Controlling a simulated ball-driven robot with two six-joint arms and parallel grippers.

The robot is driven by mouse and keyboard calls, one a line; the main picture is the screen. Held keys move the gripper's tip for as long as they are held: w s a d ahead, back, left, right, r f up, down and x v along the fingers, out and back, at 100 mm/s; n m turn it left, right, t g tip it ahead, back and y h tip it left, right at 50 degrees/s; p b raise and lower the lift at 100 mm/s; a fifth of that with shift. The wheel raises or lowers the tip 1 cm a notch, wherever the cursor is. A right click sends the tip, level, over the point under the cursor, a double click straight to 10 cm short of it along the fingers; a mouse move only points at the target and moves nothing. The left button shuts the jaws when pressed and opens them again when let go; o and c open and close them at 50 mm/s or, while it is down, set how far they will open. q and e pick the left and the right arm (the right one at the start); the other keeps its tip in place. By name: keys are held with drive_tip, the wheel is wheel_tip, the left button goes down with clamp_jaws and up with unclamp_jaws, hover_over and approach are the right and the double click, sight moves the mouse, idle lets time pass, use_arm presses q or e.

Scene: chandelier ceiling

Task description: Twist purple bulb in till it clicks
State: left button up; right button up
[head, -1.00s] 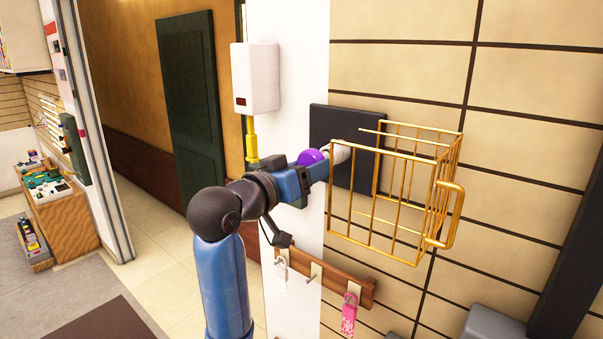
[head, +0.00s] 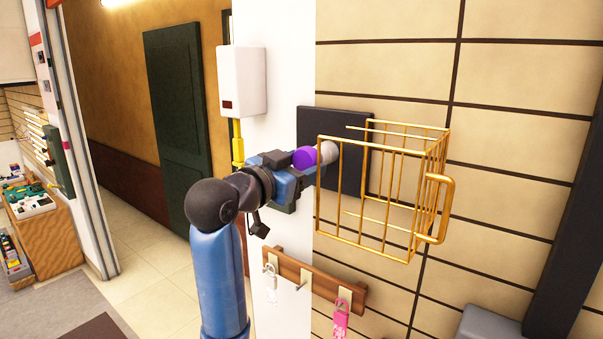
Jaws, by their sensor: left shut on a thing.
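The purple bulb (head: 305,158) is between the jaws of my left gripper (head: 302,168), which is shut on it. A pale grey round part (head: 328,153) sits at the bulb's right end, close to the dark square plate (head: 343,140) on the wall. Whether the bulb is seated in a socket cannot be told. A gold wire cage (head: 385,190) with its handle (head: 436,208) stands out from the plate, just right of the gripper. My right gripper is not in view.
A white box (head: 241,80) with a yellow fitting is on the white pillar behind the arm. Below, a wooden rail (head: 300,275) holds hooks and a pink padlock (head: 341,318). A dark beam (head: 575,215) slants at right. Open floor lies at left.

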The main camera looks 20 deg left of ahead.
use_arm(q)
drive_tip(key=m+b, duration=0.1)
drive_tip(key=m, duration=0.6)
drive_tip(key=shift+a+r+m+b, duration=0.1)
drive_tip(key=shift+a+m+b, duration=0.05)
drive_tip(key=shift+m+b, duration=0.2)
drive_tip(key=o, duration=1.1)
drive_tip(key=shift+o, duration=0.4)
drive_tip(key=shift+o, duration=0.8)
